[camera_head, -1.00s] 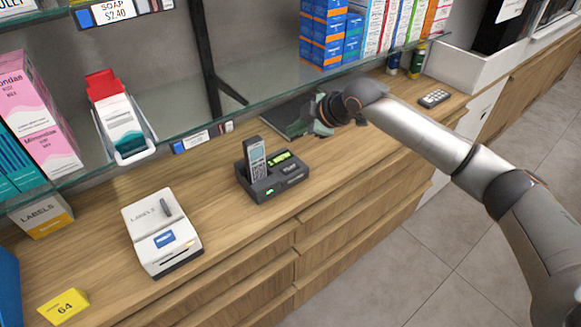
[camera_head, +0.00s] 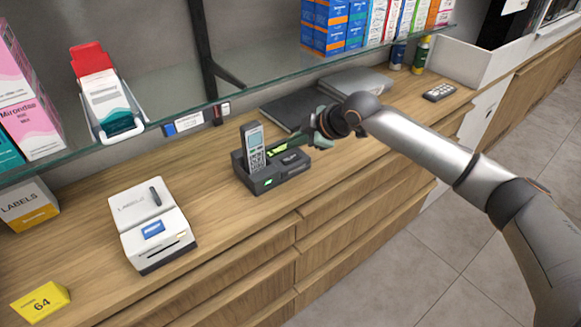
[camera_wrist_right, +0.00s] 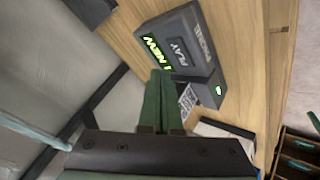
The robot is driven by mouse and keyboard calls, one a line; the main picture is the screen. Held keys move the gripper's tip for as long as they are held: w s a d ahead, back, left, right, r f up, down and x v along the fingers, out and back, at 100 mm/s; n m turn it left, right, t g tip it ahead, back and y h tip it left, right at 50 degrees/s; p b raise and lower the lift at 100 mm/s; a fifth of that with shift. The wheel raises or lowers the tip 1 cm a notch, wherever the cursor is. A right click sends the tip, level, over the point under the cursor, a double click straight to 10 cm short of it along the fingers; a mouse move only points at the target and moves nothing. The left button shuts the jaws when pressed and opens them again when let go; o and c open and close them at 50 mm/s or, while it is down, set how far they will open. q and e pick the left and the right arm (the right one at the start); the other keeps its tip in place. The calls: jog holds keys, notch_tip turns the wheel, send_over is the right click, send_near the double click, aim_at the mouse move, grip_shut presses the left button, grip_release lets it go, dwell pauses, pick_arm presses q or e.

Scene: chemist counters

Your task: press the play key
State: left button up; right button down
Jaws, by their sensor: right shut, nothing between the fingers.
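The phone base (camera_head: 268,180) is a dark dock on the wooden counter, with a grey handset (camera_head: 254,150) upright in it. Its play key (camera_wrist_right: 180,52) shows in the right wrist view, a dark raised key marked PLAY beside the lit green display (camera_wrist_right: 156,56), which reads 1 NEW. My right gripper (camera_head: 298,141) reaches in from the right, over the display side of the base. Its green fingers (camera_wrist_right: 160,74) are shut and empty, with the tips close to the display and the key. I cannot tell whether they touch. My left gripper is not in view.
A label printer (camera_head: 150,222) and a yellow number block (camera_head: 40,303) stand to the left. A glass shelf (camera_head: 230,100) overhangs the back of the counter. Dark and grey flat items (camera_head: 290,108) lie behind my gripper.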

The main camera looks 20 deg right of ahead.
jog(key=shift+f, duration=0.85)
jog(key=shift+f, duration=0.2)
dwell(1.3)
jog(key=shift+f, duration=0.2)
jog(key=shift+f, duration=0.4)
dwell(0.7)
jog(key=shift+r, duration=0.1)
jog(key=shift+r+p, duration=0.7)
jog(key=shift+p, duration=0.45)
